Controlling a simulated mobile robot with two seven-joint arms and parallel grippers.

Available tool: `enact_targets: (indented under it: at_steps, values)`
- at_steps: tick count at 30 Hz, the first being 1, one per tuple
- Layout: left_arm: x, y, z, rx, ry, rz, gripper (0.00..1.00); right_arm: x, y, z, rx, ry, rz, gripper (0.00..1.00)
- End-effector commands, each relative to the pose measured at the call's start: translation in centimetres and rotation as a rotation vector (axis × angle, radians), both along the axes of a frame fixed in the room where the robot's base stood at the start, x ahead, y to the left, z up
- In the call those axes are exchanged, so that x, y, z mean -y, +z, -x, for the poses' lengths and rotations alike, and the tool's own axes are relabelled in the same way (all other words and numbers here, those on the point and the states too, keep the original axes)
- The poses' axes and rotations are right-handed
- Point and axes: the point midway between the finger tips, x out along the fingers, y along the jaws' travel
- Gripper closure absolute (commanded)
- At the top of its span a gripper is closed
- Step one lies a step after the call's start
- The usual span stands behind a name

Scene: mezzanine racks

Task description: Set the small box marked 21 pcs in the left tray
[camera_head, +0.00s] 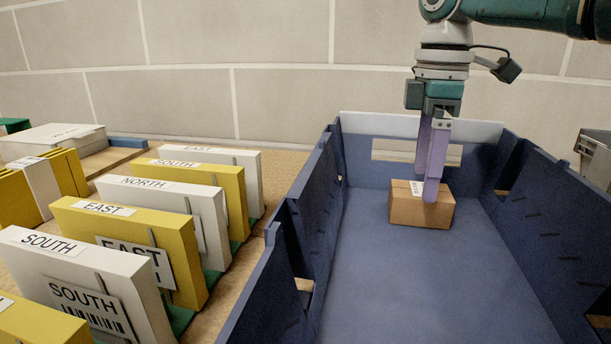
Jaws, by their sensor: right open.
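A small brown cardboard box (409,209) stands on the floor of a blue tray (417,284), towards its far end. A white label shows on top of the box, but its print is too small to read. My right gripper (427,186) points down at the box from above. Its two purple fingers are open, and the near one overlaps the box's top and front face in the picture. Only this one tray shows clearly. My left gripper is out of view.
White and yellow binders marked SOUTH, EAST and NORTH (110,238) stand in a row left of the tray. A white flat box (52,138) lies behind them. The tray walls are high; its floor in front of the box is clear. A block wall closes the back.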

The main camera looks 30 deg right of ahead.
Motion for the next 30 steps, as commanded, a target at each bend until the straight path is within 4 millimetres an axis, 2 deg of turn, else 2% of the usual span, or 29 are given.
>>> enact_targets:
  at_steps: [1, 3, 10, 15, 30]
  values:
    - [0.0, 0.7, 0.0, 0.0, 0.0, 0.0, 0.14, 0.0, 1.7, -0.1, 0.004, 0.0, -0.002, 0.0]
    - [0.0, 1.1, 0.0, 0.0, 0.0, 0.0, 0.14, 0.0, 3.3, -0.1, 0.004, 0.0, 0.0, 0.0]
    - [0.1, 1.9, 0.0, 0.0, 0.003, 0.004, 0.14, 0.0, 6.8, -0.1, 0.001, 0.0, 0.0, 0.0]
    - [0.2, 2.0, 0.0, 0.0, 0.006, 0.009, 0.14, 0.0, 7.6, 0.0, 0.0, 0.0, 0.0, 0.0]
    - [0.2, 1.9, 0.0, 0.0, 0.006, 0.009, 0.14, 0.0, 7.5, 0.0, 0.0, 0.0, 0.0, 0.0]
